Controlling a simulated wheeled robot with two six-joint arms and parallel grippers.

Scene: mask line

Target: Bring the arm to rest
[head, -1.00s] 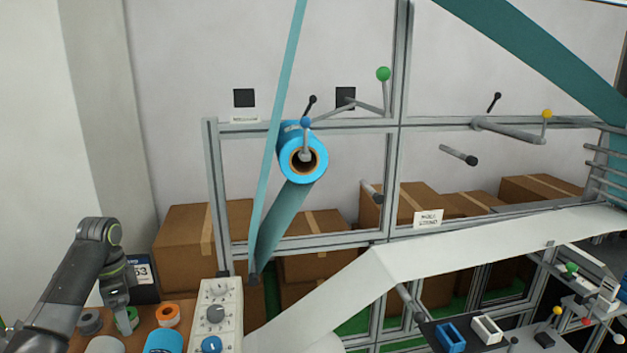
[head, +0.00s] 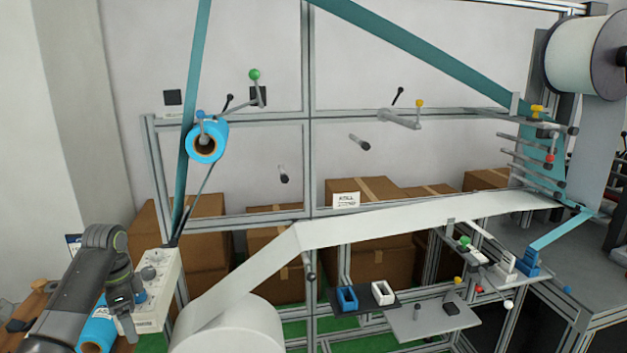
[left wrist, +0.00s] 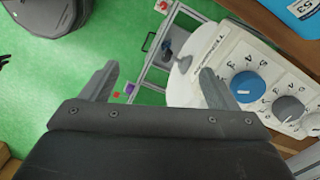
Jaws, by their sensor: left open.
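My left gripper (head: 124,318) is at the lower left of the head view, pointing down in front of the white control panel (head: 158,282). In the left wrist view my left gripper (left wrist: 160,85) has its two fingers spread wide with nothing between them. The control panel (left wrist: 275,65), with a blue knob (left wrist: 248,87) and grey knobs, lies just beyond the right finger in that view. I cannot tell whether the finger touches it. My right gripper is in neither view.
A blue roll (head: 206,142) hangs on the metal frame (head: 307,150). A large white roll (head: 232,328) stands low in front, its web running up to the right. Brown boxes (head: 360,190) lie behind the frame.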

